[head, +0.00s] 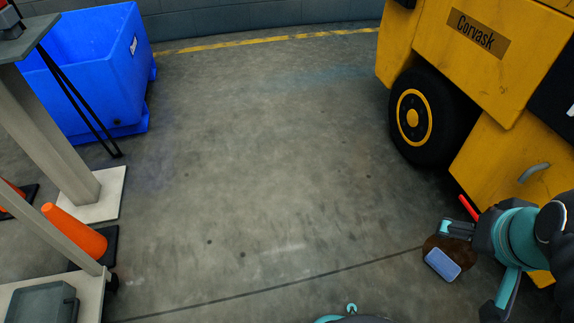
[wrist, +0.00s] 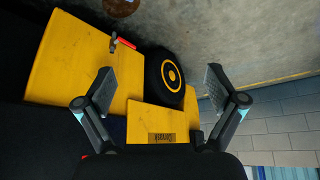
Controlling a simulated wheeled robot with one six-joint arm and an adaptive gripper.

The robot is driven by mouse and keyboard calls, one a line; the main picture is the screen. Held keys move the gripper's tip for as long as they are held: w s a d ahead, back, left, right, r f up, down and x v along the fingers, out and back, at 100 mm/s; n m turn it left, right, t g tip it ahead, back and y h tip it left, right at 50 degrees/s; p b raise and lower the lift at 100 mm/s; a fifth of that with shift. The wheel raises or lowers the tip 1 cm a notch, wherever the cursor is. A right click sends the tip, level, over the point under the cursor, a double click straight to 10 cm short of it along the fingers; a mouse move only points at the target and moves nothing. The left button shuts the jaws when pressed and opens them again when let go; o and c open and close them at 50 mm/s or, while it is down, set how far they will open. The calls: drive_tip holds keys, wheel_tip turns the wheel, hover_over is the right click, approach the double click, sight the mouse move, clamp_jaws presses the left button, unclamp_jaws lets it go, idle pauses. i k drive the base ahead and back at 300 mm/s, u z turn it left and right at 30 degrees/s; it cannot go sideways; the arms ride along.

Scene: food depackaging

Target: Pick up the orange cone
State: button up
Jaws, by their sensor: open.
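An orange cone (head: 75,232) with a dark base stands at the left in the head view, partly hidden by a grey slanted beam. A second orange cone (head: 8,194) is cut off by the left edge. My gripper (head: 468,270) is at the lower right, far across the floor from both cones. It is open and empty, with its fingers spread wide in the wrist view (wrist: 158,78). No cone shows in the wrist view, where the fingers face the yellow vehicle.
The yellow vehicle (head: 470,65) with a black tyre stands at the right, close to my gripper. A blue bin (head: 90,70) is at the upper left. A grey post (head: 55,130) and a grey case (head: 42,302) are near the cones. The middle floor is clear.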

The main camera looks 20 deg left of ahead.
sight(99, 243)
drive_tip(key=u, duration=3.3)
drive_tip(key=i, duration=0.15)
drive_tip(key=z, duration=0.65)
drive_tip(key=k, duration=0.4)
drive_tip(key=z, duration=1.05)
drive_tip(key=i, duration=0.65)
drive_tip(key=u, duration=0.9)
drive_tip(key=i, duration=0.55)
drive_tip(key=u, duration=0.55)
